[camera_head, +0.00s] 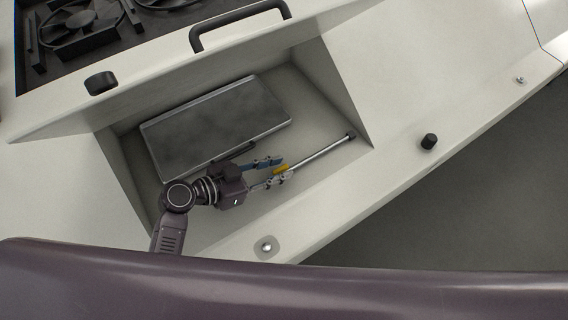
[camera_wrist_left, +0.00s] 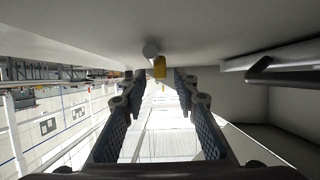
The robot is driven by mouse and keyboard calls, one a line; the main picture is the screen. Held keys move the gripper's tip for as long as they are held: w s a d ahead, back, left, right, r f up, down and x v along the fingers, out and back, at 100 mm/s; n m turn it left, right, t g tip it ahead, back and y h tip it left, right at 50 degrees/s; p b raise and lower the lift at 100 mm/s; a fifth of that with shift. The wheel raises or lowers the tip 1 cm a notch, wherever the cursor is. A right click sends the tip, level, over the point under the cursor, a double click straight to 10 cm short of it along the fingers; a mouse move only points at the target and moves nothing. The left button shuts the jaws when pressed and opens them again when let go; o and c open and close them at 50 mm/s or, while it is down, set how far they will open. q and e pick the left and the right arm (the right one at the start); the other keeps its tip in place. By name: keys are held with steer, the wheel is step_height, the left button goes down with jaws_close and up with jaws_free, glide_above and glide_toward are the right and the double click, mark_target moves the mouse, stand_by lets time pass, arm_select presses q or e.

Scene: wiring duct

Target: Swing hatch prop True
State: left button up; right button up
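The prop is a thin silver rod (camera_head: 322,153) with a dark knob at its right end. It lies at a slant across the right part of the recess in the head view. A yellow piece (camera_head: 281,168) sits at its left end. My left gripper (camera_head: 278,170) is open, with its two fingers apart on either side of the yellow piece. In the left wrist view the yellow piece (camera_wrist_left: 159,68) shows between and just beyond the fingertips, beside a round grey rod end (camera_wrist_left: 150,50). Contact cannot be told. My right gripper is out of view.
The pale recess (camera_head: 335,120) has sloping walls around my gripper. A grey panel (camera_head: 215,125) with a dark handle lies in it. A large black handle (camera_head: 240,22) is above. Fans (camera_head: 80,25) are upper left.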

mark_target(308, 157)
arm_select(q)
steer(key=shift+x, duration=1.25)
steer(key=shift+w+a, duration=0.1)
jaws_close()
